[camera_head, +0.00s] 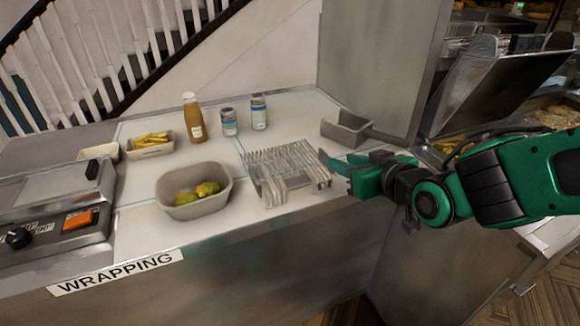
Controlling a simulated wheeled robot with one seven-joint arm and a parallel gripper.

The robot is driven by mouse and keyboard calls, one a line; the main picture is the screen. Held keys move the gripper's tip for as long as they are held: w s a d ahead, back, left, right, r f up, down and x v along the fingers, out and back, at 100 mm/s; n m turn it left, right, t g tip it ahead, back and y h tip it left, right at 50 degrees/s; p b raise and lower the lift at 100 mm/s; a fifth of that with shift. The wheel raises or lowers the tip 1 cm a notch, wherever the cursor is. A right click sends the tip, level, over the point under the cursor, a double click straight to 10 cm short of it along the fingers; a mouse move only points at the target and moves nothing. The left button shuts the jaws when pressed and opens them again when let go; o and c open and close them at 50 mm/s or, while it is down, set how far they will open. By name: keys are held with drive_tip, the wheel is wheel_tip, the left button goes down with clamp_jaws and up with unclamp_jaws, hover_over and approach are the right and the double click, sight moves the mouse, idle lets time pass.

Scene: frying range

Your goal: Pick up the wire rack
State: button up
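The wire rack (268,182), a grey metal rack of several thin parallel wires, lies on the white counter right of the middle. It looks empty, and its right end is close to my gripper. My gripper (334,167), green with dark parts, reaches in from the right, its tip pointing left at the rack's right edge. From this angle the fingers overlap, so I cannot tell how far apart they are or whether they touch the rack.
A grey bin with colourful items (194,200) stands just left of the rack. An empty metal tray (346,130) is behind my gripper. A control unit (50,215) fills the left.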

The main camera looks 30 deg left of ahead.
sight(328, 156)
drive_tip(key=shift+s+a+x, duration=0.15)
drive_tip(key=shift+x, duration=1.6)
drive_tip(key=shift+s+a+x, duration=0.1)
drive_tip(key=shift+a+x, duration=0.1)
drive_tip(key=shift+x, duration=1.6)
drive_tip(key=shift+r, duration=0.2)
clamp_jaws()
